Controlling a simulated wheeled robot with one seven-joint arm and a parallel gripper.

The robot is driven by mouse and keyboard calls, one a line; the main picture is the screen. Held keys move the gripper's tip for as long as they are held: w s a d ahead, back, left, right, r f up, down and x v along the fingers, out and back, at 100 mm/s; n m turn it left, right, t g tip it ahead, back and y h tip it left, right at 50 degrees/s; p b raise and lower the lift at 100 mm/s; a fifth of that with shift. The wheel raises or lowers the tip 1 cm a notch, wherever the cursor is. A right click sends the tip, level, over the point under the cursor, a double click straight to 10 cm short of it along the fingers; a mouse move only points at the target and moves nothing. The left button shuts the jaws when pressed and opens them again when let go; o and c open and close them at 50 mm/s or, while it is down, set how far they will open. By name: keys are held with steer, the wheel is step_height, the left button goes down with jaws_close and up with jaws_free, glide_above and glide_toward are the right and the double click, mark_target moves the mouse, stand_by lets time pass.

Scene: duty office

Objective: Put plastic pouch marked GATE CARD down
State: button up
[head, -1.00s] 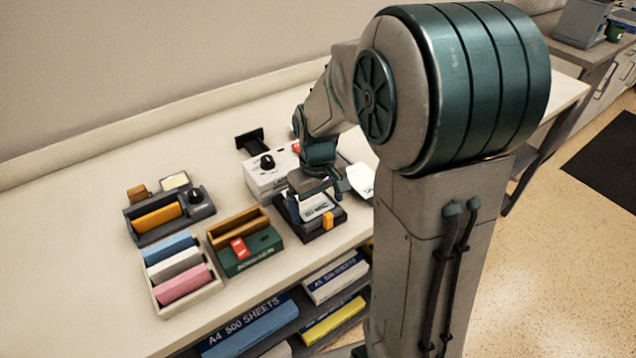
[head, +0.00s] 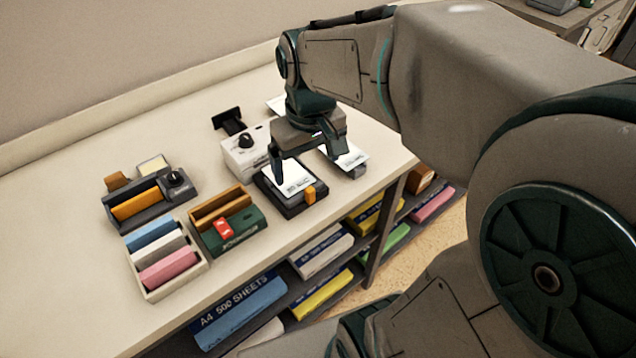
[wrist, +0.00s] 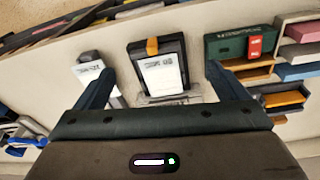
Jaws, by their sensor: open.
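A white card-like pouch (head: 293,177), the likely GATE CARD pouch, lies flat on a black tray device with an orange tab (head: 309,194). Its print is too small to read. In the wrist view the white pouch (wrist: 160,76) lies on the black device (wrist: 142,50), with a clear edge sticking out toward me. My gripper (head: 308,162) is open and empty above it. Its fingers (wrist: 158,74) stand wide apart on either side of the pouch in the wrist view, not touching it.
A second white card (head: 345,157) lies on a small grey stand to the right. A white box with a black knob (head: 245,155) stands behind left. A green and wooden holder (head: 238,232), a tray of coloured blocks (head: 188,276) and a grey organiser (head: 150,203) are left.

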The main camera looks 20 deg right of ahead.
steer(key=s+f+m+t, duration=0.1)
steer(key=s+f+m, duration=0.1)
steer(key=s, duration=0.5)
steer(key=shift+s+f+t, duration=0.3)
